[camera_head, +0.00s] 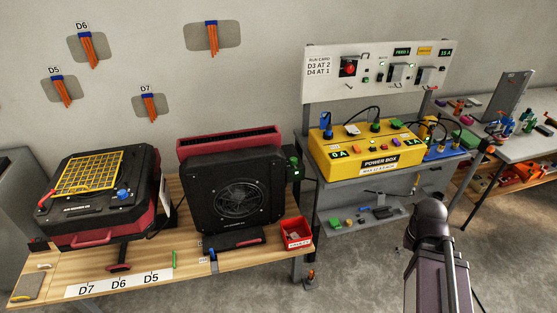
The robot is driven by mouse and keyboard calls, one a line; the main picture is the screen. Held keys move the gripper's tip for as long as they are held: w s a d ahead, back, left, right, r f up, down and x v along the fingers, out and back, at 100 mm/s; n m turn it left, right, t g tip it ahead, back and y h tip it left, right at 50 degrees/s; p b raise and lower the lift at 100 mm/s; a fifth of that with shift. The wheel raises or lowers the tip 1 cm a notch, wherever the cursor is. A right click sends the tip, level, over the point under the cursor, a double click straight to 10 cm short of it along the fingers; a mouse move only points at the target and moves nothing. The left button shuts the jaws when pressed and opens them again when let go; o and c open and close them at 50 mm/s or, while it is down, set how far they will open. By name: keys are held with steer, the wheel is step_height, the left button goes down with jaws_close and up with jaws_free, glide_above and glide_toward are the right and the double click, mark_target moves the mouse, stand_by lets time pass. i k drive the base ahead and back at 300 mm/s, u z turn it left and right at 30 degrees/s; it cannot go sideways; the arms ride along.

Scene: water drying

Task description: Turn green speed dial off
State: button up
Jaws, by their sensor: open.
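A green dial (294,164) sits on the right side of a black fan unit (236,192) on the wooden bench. It shows small and from an angle, so its setting cannot be read. The fan's round grille faces forward, and I cannot tell whether it spins. My gripper is not visible; only a dark part of my arm shows at the lower right, apart from the fan and the dial.
A red bin (297,234) stands right of the fan. A black and red machine with a yellow grid (91,173) is at left. A yellow power box (367,152) stands on the grey bench behind. A white label strip (119,283) lies along the wooden bench's front.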

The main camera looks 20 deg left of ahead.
mark_target(294, 161)
steer(key=u, duration=0.05)
steer(key=i, duration=1)
steer(key=u, duration=0.05)
